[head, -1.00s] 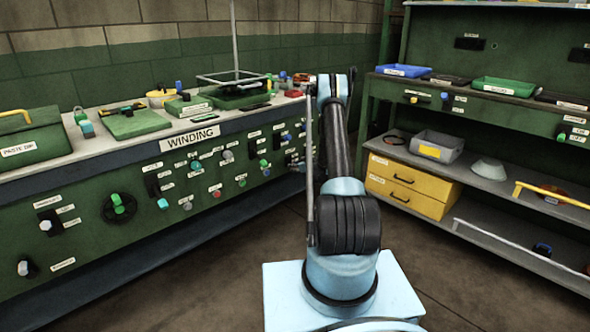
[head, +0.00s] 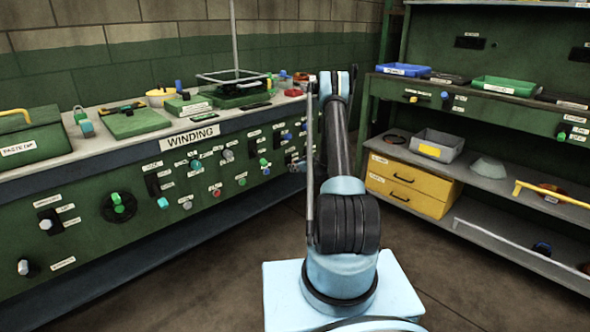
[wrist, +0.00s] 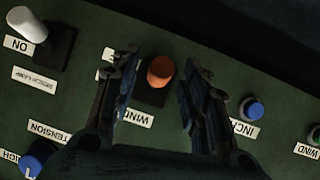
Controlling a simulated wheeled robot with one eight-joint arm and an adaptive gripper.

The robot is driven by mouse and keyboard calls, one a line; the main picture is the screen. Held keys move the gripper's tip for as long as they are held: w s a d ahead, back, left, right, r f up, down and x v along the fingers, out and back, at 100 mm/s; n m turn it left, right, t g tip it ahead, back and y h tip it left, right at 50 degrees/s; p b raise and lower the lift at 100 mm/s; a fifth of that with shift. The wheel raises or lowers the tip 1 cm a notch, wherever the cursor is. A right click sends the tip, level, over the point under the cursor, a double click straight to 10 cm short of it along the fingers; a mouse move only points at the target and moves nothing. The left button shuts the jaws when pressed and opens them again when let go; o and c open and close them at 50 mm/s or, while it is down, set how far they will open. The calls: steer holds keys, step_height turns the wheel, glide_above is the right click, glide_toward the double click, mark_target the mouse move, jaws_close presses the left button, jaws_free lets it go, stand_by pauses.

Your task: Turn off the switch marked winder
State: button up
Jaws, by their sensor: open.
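In the wrist view an orange-capped switch (wrist: 160,72) stands on a dark base plate on the green panel. A label beside it (wrist: 135,117) shows letters that read WIND, with its end hidden by my left finger. My gripper (wrist: 161,65) is open, one finger on each side of the orange cap. A gap shows between each finger and the cap. In the head view the winding bench panel (head: 130,222) is at the left, and my arm mostly hides the spot where my gripper works.
In the wrist view a white switch (wrist: 27,25) marked ON is at the upper left. A blue button (wrist: 251,109) near the INCH label is close to my right finger, and a blue knob (wrist: 40,155) is at the lower left. Shelving (head: 470,176) stands at the right in the head view.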

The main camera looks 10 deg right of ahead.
steer(key=v, duration=1)
steer(key=shift+s, duration=0.25)
steer(key=shift+r, duration=0.2)
steer(key=s+a+r+m+g+h, duration=0.15)
steer(key=s+a+r, duration=0.25)
steer(key=s+r, duration=0.8)
steer(key=s+a+r+m+g, duration=0.1)
steer(key=s+a+r+g, duration=0.25)
steer(key=s+r, duration=0.85)
steer(key=s+d+f+m+g+h, duration=0.2)
steer(key=s+m+g+h, duration=0.2)
steer(key=s, duration=3.4)
steer(key=shift+s+f+m+h, duration=0.25)
steer(key=shift+m+h, duration=0.1)
steer(key=shift+m, duration=0.1)
